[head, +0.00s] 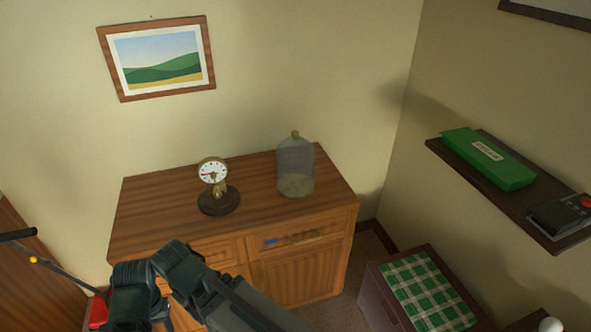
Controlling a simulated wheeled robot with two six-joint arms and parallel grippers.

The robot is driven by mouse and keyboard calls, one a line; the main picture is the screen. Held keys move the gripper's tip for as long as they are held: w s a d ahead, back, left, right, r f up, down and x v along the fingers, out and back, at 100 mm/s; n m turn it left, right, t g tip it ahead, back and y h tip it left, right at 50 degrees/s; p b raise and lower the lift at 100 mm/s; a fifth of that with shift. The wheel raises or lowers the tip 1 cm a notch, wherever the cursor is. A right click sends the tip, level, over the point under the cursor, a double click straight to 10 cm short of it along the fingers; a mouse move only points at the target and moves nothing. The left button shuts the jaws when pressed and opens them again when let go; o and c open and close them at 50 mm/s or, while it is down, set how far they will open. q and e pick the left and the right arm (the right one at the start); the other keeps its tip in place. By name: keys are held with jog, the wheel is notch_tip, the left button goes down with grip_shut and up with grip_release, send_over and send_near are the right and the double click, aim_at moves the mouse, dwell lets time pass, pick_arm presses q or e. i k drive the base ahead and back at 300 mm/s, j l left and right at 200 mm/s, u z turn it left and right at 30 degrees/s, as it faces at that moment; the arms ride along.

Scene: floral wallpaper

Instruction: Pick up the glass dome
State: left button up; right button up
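The glass dome (295,160) is a clear, greyish bell with a small brown knob on top. It stands upright on the right part of the wooden cabinet top (255,195), near its back edge. A small clock (213,172) with a white dial and a dark round base (218,202) stands to its left, apart from the dome and uncovered. Dark links of one of my arms show at the bottom left, in front of the cabinet. Neither gripper can be made out in the head view.
A dark shelf (522,208) on the right wall holds a green box (487,158) and a dark device (562,214). A low chest (381,299) with a green checked cushion (428,291) stands right of the cabinet. A landscape picture (158,59) hangs above. Clear cabinet top separates clock and dome.

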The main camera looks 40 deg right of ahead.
aim_at(294, 155)
jog(key=i+j, duration=0.1)
jog(key=i, duration=0.25)
jog(key=i+j, duration=0.1)
jog(key=i, duration=0.2)
jog(key=z, duration=1.35)
